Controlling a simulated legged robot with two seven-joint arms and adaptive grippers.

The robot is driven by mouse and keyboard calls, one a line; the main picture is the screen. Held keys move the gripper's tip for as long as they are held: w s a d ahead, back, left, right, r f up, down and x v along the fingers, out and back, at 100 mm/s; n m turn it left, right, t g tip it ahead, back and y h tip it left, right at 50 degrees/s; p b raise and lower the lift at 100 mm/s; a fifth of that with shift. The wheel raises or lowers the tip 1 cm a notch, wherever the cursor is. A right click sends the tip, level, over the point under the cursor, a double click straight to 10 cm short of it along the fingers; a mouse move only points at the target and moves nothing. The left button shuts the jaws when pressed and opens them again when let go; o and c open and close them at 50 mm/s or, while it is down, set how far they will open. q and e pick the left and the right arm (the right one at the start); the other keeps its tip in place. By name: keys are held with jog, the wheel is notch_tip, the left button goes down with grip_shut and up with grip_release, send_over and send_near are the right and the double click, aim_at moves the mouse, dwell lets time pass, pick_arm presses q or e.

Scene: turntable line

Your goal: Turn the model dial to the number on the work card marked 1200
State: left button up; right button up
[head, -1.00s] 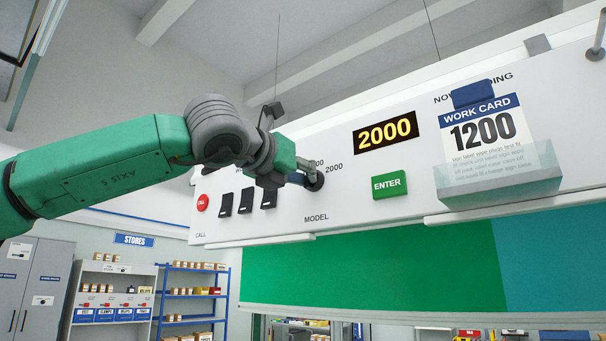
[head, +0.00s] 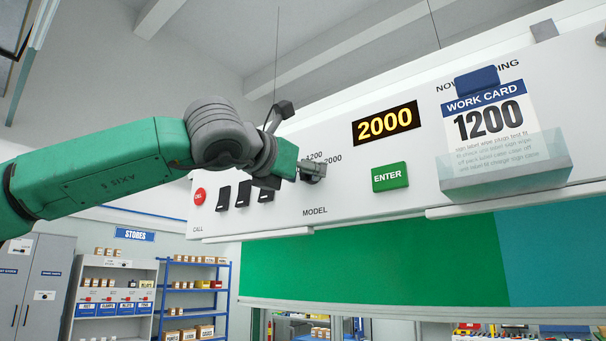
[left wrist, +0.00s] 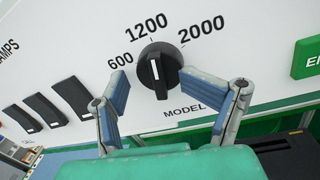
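The black model dial (left wrist: 160,70) is on the white panel under the labels 600, 1200 and 2000. Its white mark stands nearly upright, closer in line with 1200 than with 2000. My left gripper (left wrist: 175,98) is open, with one finger on each side of the dial's lower part and a visible gap to it. The work card (head: 488,120) reads 1200 and sits in a clear holder on the right. The display (head: 385,124) reads 2000. My right gripper is out of view.
The green ENTER button (head: 390,177) is right of the dial. Several black switches (head: 243,194) and a red CALL button (head: 199,196) are to its left. A ledge runs along the panel's lower edge, above a green board (head: 370,262).

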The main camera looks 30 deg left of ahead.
pick_arm(q)
jog(key=shift+s+d+r, duration=0.1)
jog(key=shift+s, duration=0.05)
jog(key=s, duration=1.2)
jog(key=shift+f, duration=0.25)
